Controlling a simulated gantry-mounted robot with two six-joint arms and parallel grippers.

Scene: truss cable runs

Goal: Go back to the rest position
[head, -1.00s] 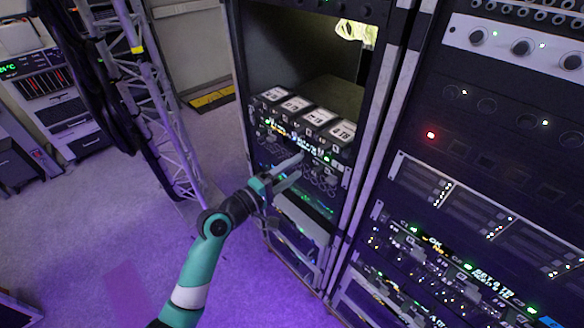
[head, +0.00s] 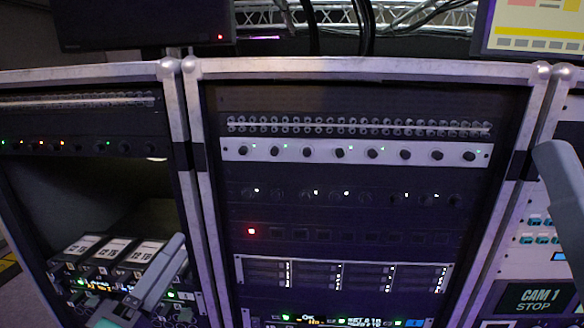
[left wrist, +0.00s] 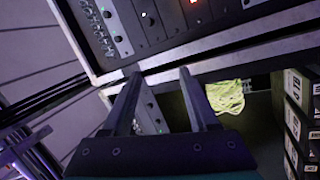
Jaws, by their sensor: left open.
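My left gripper (head: 178,250) shows at the lower left of the head view, with its pale grey fingers in front of the left rack. The left wrist view shows its two dark fingers (left wrist: 158,76) apart with nothing between them. Behind the fingers there are rack frame edges and an open bay. At the right edge of the head view a grey rounded piece (head: 562,178) shows, which looks like part of my right gripper; most of it is out of frame, and its jaws cannot be judged.
The left rack holds a row of labelled drive boxes (head: 112,250) close to my left gripper. The middle rack (head: 340,225) stands straight ahead. Yellow-green cable (left wrist: 226,97) lies inside the bay in the left wrist view.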

